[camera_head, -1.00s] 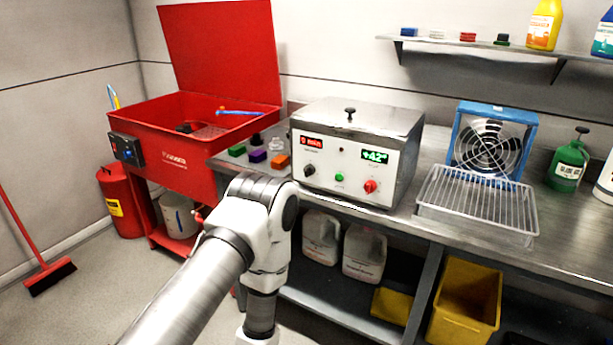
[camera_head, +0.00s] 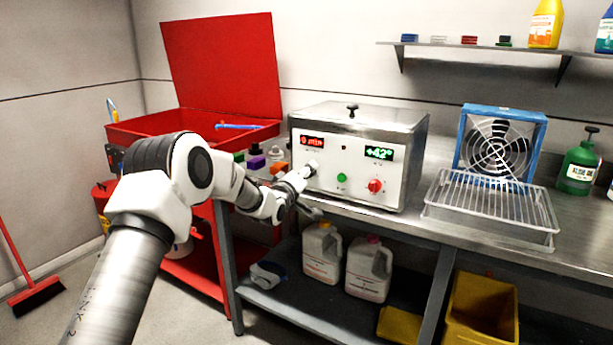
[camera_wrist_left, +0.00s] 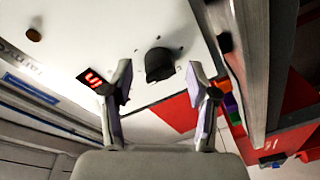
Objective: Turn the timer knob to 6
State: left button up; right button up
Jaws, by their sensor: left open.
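The timer knob (camera_wrist_left: 162,63) is black and round on the white front panel in the left wrist view, near a red lit display. In the head view the panel belongs to a steel box-shaped unit (camera_head: 405,170). Its red display (camera_head: 312,141) appears to read 0 min. My left gripper (camera_wrist_left: 161,80) is open, with its two fingers apart on either side of the knob's line; I cannot tell whether they touch it. In the head view my left gripper (camera_head: 304,174) is at the panel and hides the knob. My right gripper is not in view.
A wire rack (camera_head: 490,205) and a blue-framed fan (camera_head: 498,112) are on the bench at right.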

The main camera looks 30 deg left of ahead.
pick_arm(q)
jog(key=shift+w, duration=0.35)
grip_shut()
jog(key=m+h+b, duration=0.1)
jog(key=m, duration=0.7)
jog(key=m+h+b, duration=0.1)
jog(key=m, duration=0.8)
jog(key=m+t+b, duration=0.1)
jog(key=m+b, duration=0.1)
jog(key=m, duration=0.6)
jog(key=shift+a+f+m+h, duration=0.1)
jog(key=shift+m+h, duration=0.2)
jog(key=shift+h, duration=0.1)
